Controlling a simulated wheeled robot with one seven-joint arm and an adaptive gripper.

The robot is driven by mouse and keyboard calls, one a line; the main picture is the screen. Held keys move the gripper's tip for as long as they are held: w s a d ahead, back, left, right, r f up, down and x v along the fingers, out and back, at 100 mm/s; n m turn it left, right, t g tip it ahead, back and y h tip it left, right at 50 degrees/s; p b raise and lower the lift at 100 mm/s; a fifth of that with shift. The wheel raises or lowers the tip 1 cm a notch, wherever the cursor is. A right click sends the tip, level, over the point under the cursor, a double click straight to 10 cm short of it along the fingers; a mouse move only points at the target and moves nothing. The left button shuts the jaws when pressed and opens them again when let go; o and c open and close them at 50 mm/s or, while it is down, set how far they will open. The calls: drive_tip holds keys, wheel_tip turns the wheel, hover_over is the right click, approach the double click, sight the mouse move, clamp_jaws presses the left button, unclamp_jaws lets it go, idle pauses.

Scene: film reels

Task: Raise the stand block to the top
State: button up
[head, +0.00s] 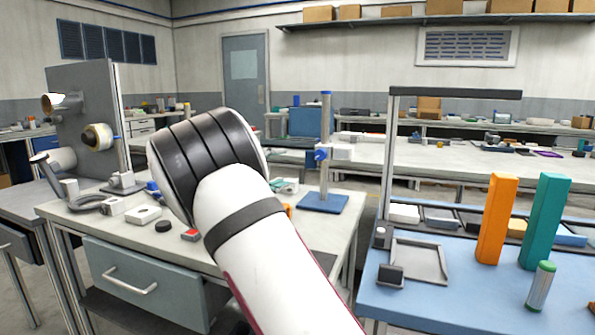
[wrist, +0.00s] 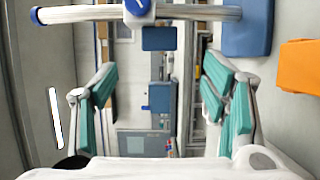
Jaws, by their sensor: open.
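In the head view, the stand has a blue base plate (head: 324,202), an upright grey pole (head: 325,120) with a blue top, and a white block (head: 341,152) with a blue knob (head: 320,155). The block sits around mid-height on the pole. In the wrist view the pole (wrist: 190,12) lies sideways across the top edge, with the blue knob (wrist: 138,8) on it and the blue base (wrist: 247,28) at right. My gripper (wrist: 160,78) is open with teal pads, empty, and apart from the block. In the head view my arm hides it.
An orange piece (wrist: 300,66) shows at right in the wrist view. The grey bench (head: 335,228) also carries a black puck (head: 163,226) and a white block (head: 143,214). A blue table (head: 435,305) at right holds tall orange (head: 496,218) and teal (head: 545,222) blocks.

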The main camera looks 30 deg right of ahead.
sight(308, 160)
drive_tip(key=b+x, duration=0.2)
drive_tip(key=x, duration=1.1)
drive_tip(key=shift+w+d+b, duration=0.25)
drive_tip(key=shift+b, duration=0.05)
